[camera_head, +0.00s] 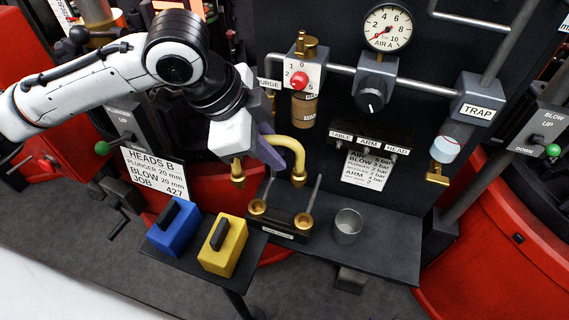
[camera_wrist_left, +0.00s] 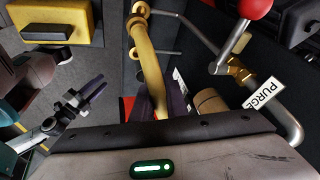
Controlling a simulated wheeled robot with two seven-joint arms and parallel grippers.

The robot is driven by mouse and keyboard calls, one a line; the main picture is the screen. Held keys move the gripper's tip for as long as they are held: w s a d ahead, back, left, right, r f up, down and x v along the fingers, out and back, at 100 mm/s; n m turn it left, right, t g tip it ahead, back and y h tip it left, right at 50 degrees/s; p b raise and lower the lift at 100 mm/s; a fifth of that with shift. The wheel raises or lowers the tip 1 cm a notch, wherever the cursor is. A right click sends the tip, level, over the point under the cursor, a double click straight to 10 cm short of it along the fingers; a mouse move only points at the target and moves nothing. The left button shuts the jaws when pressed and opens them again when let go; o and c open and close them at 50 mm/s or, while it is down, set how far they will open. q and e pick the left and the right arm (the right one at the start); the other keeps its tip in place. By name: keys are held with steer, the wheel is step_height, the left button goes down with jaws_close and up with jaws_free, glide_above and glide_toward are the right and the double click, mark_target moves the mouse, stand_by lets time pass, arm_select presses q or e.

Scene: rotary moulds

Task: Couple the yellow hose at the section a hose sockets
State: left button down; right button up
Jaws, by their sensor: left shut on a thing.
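The yellow hose (camera_head: 287,142) is a bent tube with a brass fitting at each end. My left gripper (camera_head: 267,150) is shut on it, and both ends hang downward. The hose also shows in the left wrist view (camera_wrist_left: 152,65), running up from between my fingers. Two brass cup-shaped sockets, a left one (camera_head: 258,207) and a right one (camera_head: 303,221), stand on a dark labelled block at the shelf's left side. The hose ends are apart from the sockets, appearing above them in the head view. The label on the block is too small to read.
A grey metal cup (camera_head: 347,226) stands on the dark shelf (camera_head: 390,240), right of the sockets. A blue block (camera_head: 174,228) and a yellow block (camera_head: 223,246) with black handles sit at front left. Thin rods rise beside the sockets. Pipes and a red-knobbed valve (camera_head: 299,80) are behind.

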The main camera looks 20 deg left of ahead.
mark_target(292, 174)
arm_select(q)
steer(key=f+m, duration=0.1)
steer(key=d+f+m+g, duration=0.1)
steer(key=d+f+m+h, duration=0.1)
steer(key=m, duration=0.1)
steer(key=shift+w+d+f, duration=0.1)
steer(key=shift+w+f, duration=0.15)
steer(key=shift+f, duration=0.15)
step_height(292, 174, down, 5)
steer(key=b, duration=0.6)
stand_by(0.7)
steer(key=shift+f+p, duration=0.2)
steer(key=shift+p, duration=0.65)
stand_by(0.6)
steer(key=shift+f, duration=0.2)
stand_by(0.3)
steer(key=shift+f, duration=1.45)
